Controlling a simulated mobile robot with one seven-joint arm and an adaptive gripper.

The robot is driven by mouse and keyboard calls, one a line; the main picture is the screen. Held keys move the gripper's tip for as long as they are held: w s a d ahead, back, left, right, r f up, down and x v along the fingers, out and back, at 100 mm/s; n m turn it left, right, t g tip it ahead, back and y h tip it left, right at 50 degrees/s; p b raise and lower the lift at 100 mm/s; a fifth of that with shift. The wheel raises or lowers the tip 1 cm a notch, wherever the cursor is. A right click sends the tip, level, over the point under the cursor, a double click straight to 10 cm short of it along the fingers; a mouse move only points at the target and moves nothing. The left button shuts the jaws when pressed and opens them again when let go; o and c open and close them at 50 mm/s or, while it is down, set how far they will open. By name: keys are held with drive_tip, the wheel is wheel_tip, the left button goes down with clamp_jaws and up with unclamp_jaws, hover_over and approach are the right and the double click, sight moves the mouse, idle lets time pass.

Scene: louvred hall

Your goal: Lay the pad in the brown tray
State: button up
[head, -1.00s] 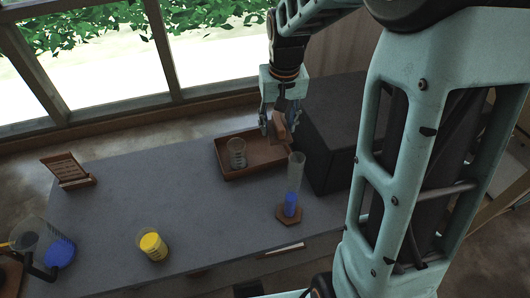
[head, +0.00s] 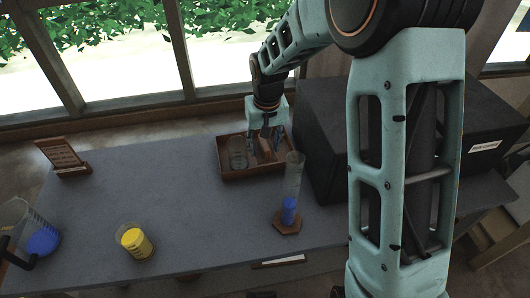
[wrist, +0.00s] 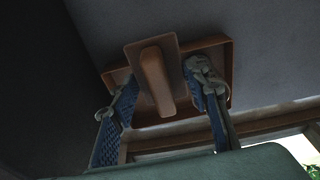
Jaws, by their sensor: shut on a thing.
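The brown pad (wrist: 153,80) is a flat plate with a raised bar-like grip. My gripper (head: 267,148) is shut on the pad, with one finger on each side of it in the wrist view. In the head view the pad (head: 265,156) is at the right part of the brown tray (head: 240,176), low between the fingers. Whether it touches the tray floor I cannot tell. The tray's rim (wrist: 228,75) shows behind the pad in the wrist view. A clear glass beaker (head: 238,160) stands in the left part of the tray.
A glass cylinder with blue content (head: 291,190) stands close in front of the tray's right side. A large black box (head: 318,125) is to the right. A beaker with yellow content (head: 136,242), a wooden sign (head: 62,157) and a blue-filled jug (head: 42,240) are left. The middle of the grey table (head: 175,195) is clear.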

drive_tip(key=w+f+b, duration=0.1)
drive_tip(key=w+f, duration=0.1)
drive_tip(key=w, duration=0.1)
drive_tip(key=w+d+f, duration=0.1)
drive_tip(key=w+f, duration=0.2)
drive_tip(key=w, duration=0.1)
drive_tip(key=w+d+f+b, duration=0.1)
drive_tip(key=w+f, duration=0.2)
drive_tip(key=w, duration=0.1)
drive_tip(key=shift+b, duration=0.35)
drive_tip(key=shift+w+f, duration=0.3)
drive_tip(key=shift+f, duration=0.15)
drive_tip(key=shift+w+f+b, duration=0.15)
drive_tip(key=shift+f+b, duration=0.4)
drive_tip(key=shift+f, duration=1.05)
drive_tip(key=shift+f, duration=0.15)
drive_tip(key=o, duration=1.1)
